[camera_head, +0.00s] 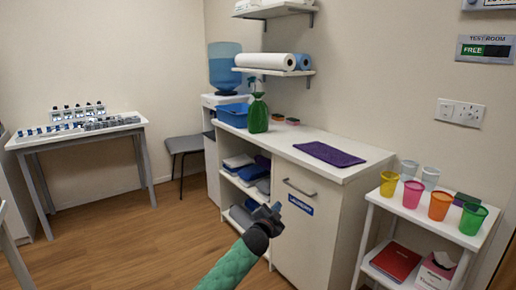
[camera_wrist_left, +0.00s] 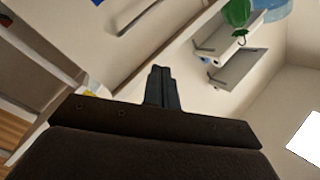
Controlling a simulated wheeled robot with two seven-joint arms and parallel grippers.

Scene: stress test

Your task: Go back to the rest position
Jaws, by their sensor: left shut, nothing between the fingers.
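My left gripper (camera_head: 268,216) shows in the head view at the bottom centre, at the end of a green-sleeved arm. It is in front of the white cabinet and holds nothing. In the left wrist view its two dark fingers (camera_wrist_left: 161,86) are together, with no object between them. My right gripper is in neither view.
The white cabinet (camera_head: 312,240) has a laundry label, a handle and a purple cloth (camera_head: 330,154) on top. A small white shelf unit (camera_head: 364,235) with coloured cups stands right. The wooden floor (camera_head: 120,240) between is clear.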

